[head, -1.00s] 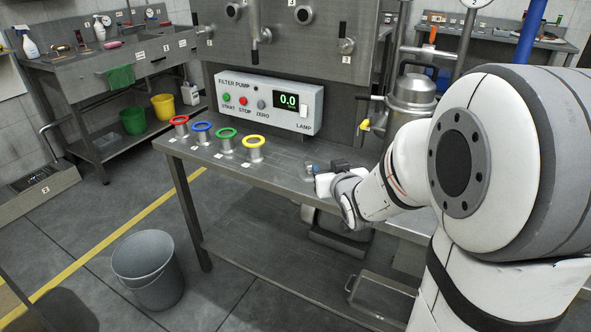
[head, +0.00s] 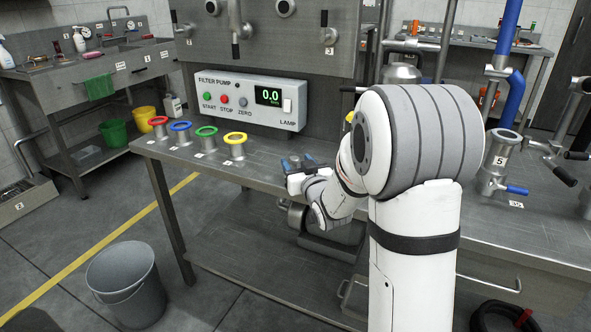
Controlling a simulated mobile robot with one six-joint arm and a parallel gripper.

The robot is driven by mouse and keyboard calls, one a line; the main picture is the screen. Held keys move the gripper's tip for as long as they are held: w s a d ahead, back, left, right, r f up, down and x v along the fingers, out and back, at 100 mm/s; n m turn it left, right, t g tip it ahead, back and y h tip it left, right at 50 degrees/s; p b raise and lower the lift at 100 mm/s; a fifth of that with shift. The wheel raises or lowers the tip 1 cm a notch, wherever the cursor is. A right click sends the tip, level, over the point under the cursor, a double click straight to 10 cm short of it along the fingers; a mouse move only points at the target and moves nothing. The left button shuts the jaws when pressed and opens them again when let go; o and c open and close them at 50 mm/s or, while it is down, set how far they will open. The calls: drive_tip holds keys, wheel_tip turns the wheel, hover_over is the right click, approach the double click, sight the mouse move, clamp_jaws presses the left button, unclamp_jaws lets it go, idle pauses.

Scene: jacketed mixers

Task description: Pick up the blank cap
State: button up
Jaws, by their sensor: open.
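My gripper (head: 298,163) is low over the bench top, right of the coloured rings and in front of the pump panel. It is open, with its dark fingers pointing away from me. A small grey-blue piece shows at the fingers; I cannot tell whether it is the blank cap or part of the gripper. No blank cap can be made out clearly elsewhere. My gripper and arm hide part of the bench behind them.
The steel bench (head: 258,174) carries red (head: 158,121), blue (head: 181,127), green (head: 206,132) and yellow-ringed (head: 235,139) metal pieces. The filter pump panel (head: 245,98) stands behind. A pipe fitting marked 5 (head: 500,160) is at right. A grey bucket (head: 127,284) stands on the floor.

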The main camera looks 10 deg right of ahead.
drive_tip(key=shift+w, duration=0.3)
drive_tip(key=shift+c, duration=0.4)
clamp_jaws()
